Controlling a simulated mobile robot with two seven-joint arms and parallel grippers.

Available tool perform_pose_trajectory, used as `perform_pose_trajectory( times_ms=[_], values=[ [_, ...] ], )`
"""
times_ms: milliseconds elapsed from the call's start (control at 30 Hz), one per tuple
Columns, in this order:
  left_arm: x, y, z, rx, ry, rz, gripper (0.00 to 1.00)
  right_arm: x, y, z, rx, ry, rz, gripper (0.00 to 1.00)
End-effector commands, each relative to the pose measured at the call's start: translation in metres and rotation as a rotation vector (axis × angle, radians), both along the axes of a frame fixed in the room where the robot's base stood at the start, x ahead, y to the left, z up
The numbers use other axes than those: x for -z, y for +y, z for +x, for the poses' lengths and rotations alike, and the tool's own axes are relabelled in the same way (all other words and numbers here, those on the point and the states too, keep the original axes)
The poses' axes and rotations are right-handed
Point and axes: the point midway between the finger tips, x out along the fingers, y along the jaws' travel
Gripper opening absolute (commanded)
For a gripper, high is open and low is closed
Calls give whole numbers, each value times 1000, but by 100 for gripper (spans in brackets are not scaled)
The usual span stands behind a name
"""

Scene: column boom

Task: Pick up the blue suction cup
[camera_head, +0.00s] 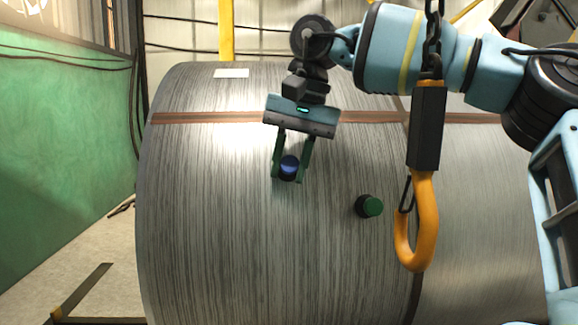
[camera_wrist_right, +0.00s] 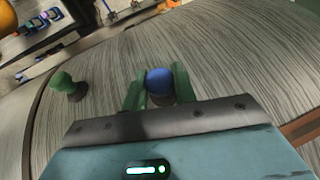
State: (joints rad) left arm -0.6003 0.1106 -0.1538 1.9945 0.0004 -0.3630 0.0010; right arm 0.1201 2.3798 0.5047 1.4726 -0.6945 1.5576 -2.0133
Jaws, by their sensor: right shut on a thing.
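The blue suction cup (camera_head: 289,165) is at the front of the large metal coil, between the two green fingers of my right gripper (camera_head: 288,175). The right wrist view also shows the blue suction cup (camera_wrist_right: 160,83) between the fingertips of the right gripper (camera_wrist_right: 152,92). The right gripper is shut on the cup. The frames do not clearly show whether the cup still touches the coil. My left gripper is in neither view.
A green suction cup (camera_head: 370,206) is on the coil (camera_head: 220,220), to the right of the blue one. An orange hook (camera_head: 426,230) hangs from a chain in front of my right arm. A green wall panel (camera_head: 65,155) stands at the left.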

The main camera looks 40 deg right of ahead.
Motion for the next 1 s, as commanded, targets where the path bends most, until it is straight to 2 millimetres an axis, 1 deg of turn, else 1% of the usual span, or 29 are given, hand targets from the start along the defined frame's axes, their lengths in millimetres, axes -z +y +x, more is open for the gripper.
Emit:
perform_pose_trajectory(
  times_ms=[167,267,600,767,1000],
  values=[
    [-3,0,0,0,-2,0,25,-5,1,-1,-1,-3,0,6],
    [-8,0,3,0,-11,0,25,-13,3,-4,0,-4,0,6],
    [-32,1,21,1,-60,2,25,-57,3,-5,1,-8,0,6],
    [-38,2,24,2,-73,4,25,-75,3,-4,0,-6,-1,6],
    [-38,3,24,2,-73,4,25,-71,18,-22,-3,-1,0,6]
  ],
)
